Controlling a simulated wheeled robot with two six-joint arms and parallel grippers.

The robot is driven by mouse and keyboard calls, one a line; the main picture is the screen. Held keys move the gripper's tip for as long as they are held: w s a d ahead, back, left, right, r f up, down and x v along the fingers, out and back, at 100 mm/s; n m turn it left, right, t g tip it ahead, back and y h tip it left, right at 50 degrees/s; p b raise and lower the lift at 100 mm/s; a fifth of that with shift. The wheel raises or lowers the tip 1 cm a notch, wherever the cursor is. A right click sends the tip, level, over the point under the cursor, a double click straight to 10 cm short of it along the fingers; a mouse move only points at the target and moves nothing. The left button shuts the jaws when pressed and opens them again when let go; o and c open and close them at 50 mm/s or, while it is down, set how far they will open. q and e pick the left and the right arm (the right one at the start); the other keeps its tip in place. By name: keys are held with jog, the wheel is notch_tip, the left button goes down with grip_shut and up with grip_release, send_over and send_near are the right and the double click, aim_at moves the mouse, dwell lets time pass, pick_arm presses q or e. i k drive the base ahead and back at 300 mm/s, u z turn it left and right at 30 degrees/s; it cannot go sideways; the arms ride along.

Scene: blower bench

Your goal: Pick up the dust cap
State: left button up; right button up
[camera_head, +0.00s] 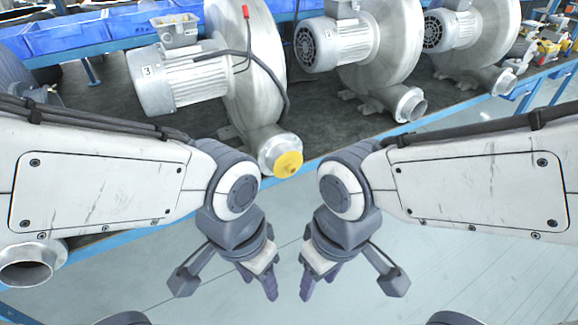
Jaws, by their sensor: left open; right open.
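The dust cap (288,163) is a yellow disc on the outlet of the large blower (258,75) whose motor is marked 3. It faces right and toward me. My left gripper (228,284) is open and empty, below and to the left of the cap in the picture. My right gripper (350,284) is open and empty, below and to the right of it. Both grippers hang in front of the bench over the floor, apart from the cap.
More blowers (385,45) stand in a row on the dark bench top (335,125), with a blue front edge. Another open outlet pipe (28,266) shows at the lower left. Blue bins (60,37) line the back. The grey floor (470,260) in front is clear.

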aim_at(287, 165)
jog(key=z, duration=1.85)
jog(key=i, duration=3.05)
jog(key=u, duration=4)
